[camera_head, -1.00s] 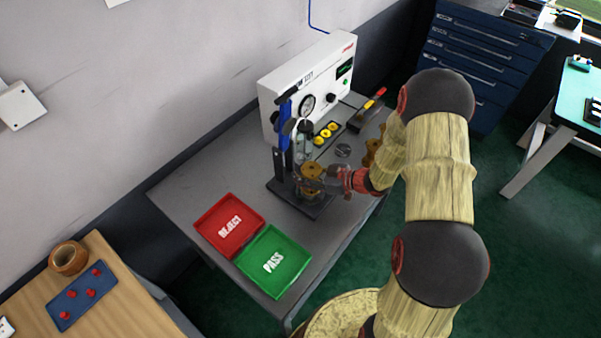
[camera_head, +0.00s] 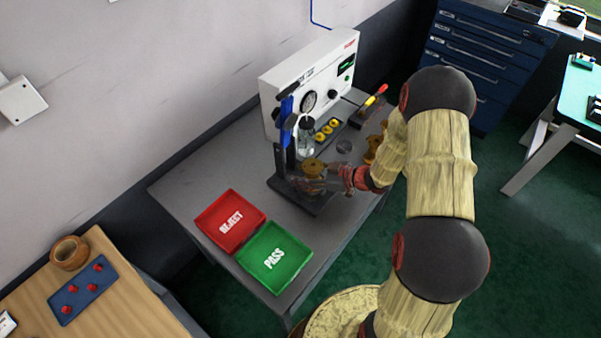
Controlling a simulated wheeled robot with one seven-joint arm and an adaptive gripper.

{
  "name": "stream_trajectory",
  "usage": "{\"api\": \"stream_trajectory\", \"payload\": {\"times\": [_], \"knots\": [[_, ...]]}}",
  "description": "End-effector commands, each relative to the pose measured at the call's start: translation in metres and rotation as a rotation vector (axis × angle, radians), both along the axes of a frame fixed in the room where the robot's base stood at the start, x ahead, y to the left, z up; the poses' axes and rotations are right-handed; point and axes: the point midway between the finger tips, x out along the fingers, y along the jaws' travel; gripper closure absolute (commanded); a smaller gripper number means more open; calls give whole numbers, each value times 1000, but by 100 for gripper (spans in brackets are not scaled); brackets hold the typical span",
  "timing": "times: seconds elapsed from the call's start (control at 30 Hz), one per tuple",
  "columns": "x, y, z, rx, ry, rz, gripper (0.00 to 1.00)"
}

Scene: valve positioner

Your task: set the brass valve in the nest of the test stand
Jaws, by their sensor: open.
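The brass valve (camera_head: 313,167) stands low on the dark base of the test stand (camera_head: 305,203), under the blue clamp (camera_head: 287,118). Its lower part is hidden behind my gripper, so I cannot tell whether it is fully seated in the nest. My gripper (camera_head: 322,184) reaches in from the right at the valve's height. Its jaws are open, with the fingers beside the valve.
A white test panel (camera_head: 310,85) with a gauge stands behind. The red REJECT tray (camera_head: 231,221) and green PASS tray (camera_head: 274,257) lie at the front left. More brass parts (camera_head: 374,148) are partly hidden by my arm. Yellow-ringed parts (camera_head: 327,131) sit near the panel.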

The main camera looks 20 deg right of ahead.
Motion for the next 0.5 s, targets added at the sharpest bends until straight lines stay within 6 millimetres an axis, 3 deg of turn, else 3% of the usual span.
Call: {"api": "stream_trajectory", "payload": {"times": [0.27,0.5], "knots": [[0,-1,4,0,0,0,51],[-22,-28,19,-1,-1,-5,51]]}}
